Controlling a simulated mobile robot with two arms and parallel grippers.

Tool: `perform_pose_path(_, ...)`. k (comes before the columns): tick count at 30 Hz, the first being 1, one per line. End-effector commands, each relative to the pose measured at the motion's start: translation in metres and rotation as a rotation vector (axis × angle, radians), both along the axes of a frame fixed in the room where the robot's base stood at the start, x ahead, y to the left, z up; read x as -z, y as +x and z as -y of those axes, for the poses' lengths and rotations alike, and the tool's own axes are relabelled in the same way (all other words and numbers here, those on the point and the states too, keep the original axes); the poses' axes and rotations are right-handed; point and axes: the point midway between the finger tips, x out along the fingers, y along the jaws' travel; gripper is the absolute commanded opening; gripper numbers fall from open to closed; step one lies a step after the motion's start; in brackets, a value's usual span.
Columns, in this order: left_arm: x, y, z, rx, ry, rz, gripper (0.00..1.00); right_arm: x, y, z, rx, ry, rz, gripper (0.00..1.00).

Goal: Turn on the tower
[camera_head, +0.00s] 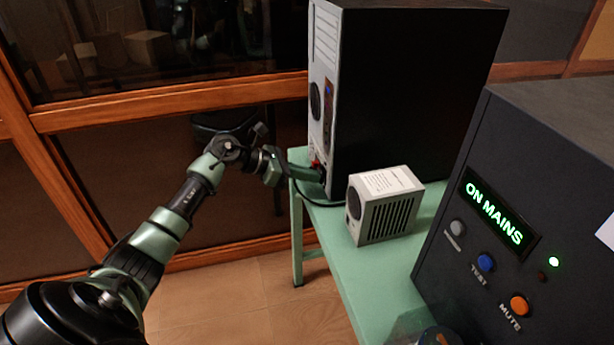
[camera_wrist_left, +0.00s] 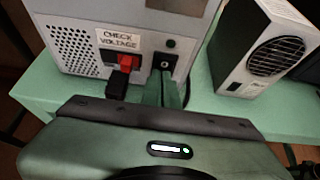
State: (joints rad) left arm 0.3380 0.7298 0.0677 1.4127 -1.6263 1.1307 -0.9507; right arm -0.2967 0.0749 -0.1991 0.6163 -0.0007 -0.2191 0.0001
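The tower (camera_head: 420,90) is a large black computer case on the green table, its grey back panel facing left in the head view. In the left wrist view its power supply panel (camera_wrist_left: 75,55) shows a "CHECK VOLTAGE" label, a red part (camera_wrist_left: 127,62) with a black plug beside it, and a small black rocker switch (camera_wrist_left: 166,61). My left gripper (camera_head: 312,172) is at the low back of the tower. In the left wrist view its green fingers (camera_wrist_left: 166,88) look close together, just below the switch and empty. Whether they touch the panel is unclear. My right gripper is out of view.
A small grey vented box (camera_head: 385,205), also in the left wrist view (camera_wrist_left: 262,50), stands close beside the tower on the green table (camera_head: 375,270). A dark unit reading "ON MAINS" (camera_head: 540,190) stands at right. A black cable (camera_head: 318,200) runs near my gripper.

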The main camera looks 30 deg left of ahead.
Motion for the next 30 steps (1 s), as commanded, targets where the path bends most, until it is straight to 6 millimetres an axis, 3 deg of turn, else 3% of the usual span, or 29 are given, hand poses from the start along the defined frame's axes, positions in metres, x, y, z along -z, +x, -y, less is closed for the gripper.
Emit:
perform_pose_path(1, -0.012, 0.004, 0.004, 0.001, -0.013, 0.027, 0.0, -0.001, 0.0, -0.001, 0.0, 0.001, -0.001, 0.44)
perform_pose_path(7, -0.015, 0.0, 0.0, 0.0, -0.014, 0.026, 0.0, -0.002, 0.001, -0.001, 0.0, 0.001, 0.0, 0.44)
perform_pose_path(20, -0.033, -0.048, -0.044, -0.002, -0.004, 0.005, 0.0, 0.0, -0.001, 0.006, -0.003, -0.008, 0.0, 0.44)
perform_pose_path(30, -0.037, -0.055, -0.05, -0.002, -0.005, 0.004, 0.0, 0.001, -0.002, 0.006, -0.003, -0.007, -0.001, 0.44)
